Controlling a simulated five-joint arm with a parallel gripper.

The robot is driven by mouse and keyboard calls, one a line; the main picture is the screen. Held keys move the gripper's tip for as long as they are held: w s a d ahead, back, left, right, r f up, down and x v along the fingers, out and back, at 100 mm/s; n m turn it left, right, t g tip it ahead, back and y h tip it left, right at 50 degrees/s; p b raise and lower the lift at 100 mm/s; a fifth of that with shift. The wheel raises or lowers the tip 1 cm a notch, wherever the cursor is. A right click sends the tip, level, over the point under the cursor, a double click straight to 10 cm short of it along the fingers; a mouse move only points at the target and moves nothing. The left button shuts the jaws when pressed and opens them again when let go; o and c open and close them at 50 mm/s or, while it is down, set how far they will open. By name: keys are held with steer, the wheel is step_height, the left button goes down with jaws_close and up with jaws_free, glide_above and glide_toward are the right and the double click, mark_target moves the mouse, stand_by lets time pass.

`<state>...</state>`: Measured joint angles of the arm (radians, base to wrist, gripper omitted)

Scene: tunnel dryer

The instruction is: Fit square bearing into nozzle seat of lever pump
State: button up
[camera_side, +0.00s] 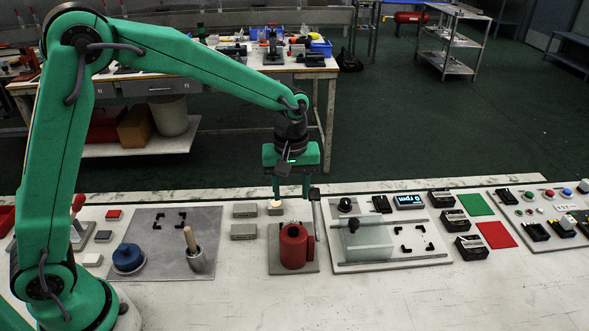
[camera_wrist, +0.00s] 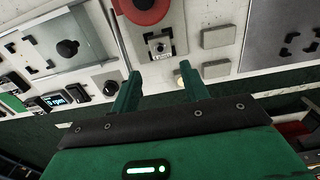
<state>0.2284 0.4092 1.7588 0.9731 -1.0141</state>
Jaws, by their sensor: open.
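My gripper (camera_side: 291,197) is open, fingers pointing down, above the bench behind a red cylinder with an open top (camera_side: 293,246). The cylinder, apparently the lever pump body, stands on a grey plate (camera_side: 280,268); it shows at the top of the wrist view (camera_wrist: 140,8). In the wrist view, a small squarish grey part with a dark round hole (camera_wrist: 160,47) sits on the plate beyond the fingertips (camera_wrist: 158,78). I cannot tell whether it is the bearing or the seat. A small cream round thing (camera_side: 275,206) lies by one finger. No object shows between the fingers.
Grey blocks (camera_side: 243,231) lie to the left, then a grey mat (camera_side: 160,265) with a blue round part (camera_side: 128,258) and a metal cup (camera_side: 196,262). A framed clear box (camera_side: 368,243) is right. The front bench is clear.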

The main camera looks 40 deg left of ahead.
step_height(320, 180, up, 2)
steer(key=shift+r, duration=0.1)
stand_by(0.7)
steer(key=s+a+r+m+t, duration=0.35)
steer(key=s+a+r, duration=0.35)
steer(key=s+r, duration=0.35)
steer(key=s+a+m+t, duration=0.2)
steer(key=s+m, duration=0.3)
steer(key=s, duration=0.7)
steer(key=shift+a, duration=0.7)
